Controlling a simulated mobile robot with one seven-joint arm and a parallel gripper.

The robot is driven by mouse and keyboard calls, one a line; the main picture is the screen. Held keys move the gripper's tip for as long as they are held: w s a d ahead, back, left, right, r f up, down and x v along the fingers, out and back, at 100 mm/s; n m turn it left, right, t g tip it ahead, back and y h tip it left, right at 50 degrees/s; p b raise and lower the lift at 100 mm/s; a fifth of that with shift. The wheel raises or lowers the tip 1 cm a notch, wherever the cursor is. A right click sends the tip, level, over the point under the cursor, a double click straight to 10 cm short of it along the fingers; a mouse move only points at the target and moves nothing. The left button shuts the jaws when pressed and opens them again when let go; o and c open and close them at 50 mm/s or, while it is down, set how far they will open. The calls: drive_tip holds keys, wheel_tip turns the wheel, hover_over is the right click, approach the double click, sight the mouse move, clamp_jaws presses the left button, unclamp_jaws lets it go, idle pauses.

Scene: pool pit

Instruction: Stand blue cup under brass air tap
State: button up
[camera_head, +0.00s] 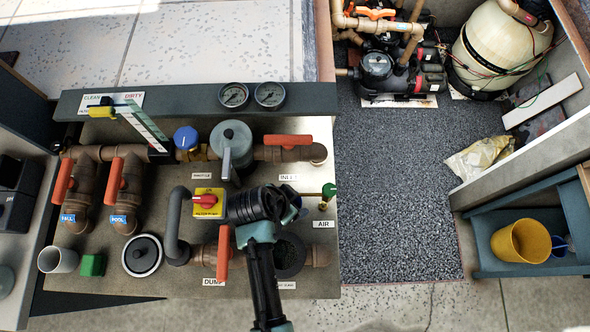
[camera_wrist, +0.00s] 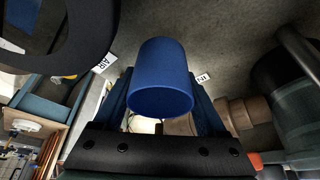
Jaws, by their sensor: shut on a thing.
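My gripper (camera_head: 290,205) is over the right part of the pipe board, left of the AIR label. In the wrist view my gripper (camera_wrist: 160,105) is shut on a blue cup (camera_wrist: 163,65), one finger on each side. The held cup is mostly or wholly hidden by my arm in the head view. The brass air tap (camera_head: 327,197) has a green handle and stands at the board's right edge, right of my gripper, above the AIR label (camera_head: 323,223). In the wrist view the AIR label (camera_wrist: 104,62) is left of the cup.
Red-handled valves, including one by DUMP (camera_head: 222,265), and a yellow switch box (camera_head: 209,202) crowd the board near my arm. Two gauges (camera_head: 252,95) line its far ledge. Right of it is dark gravel (camera_head: 400,200). A yellow bucket (camera_head: 521,242) and a blue object (camera_head: 560,245) sit on a shelf.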

drive_tip(key=shift+w+d, duration=0.4)
drive_tip(key=shift+w, duration=0.05)
drive_tip(key=shift+f, duration=0.6)
drive_tip(key=shift+f, duration=0.2)
drive_tip(key=o, duration=1.2)
drive_tip(key=shift+o, duration=0.2)
drive_tip(key=shift+r, duration=0.15)
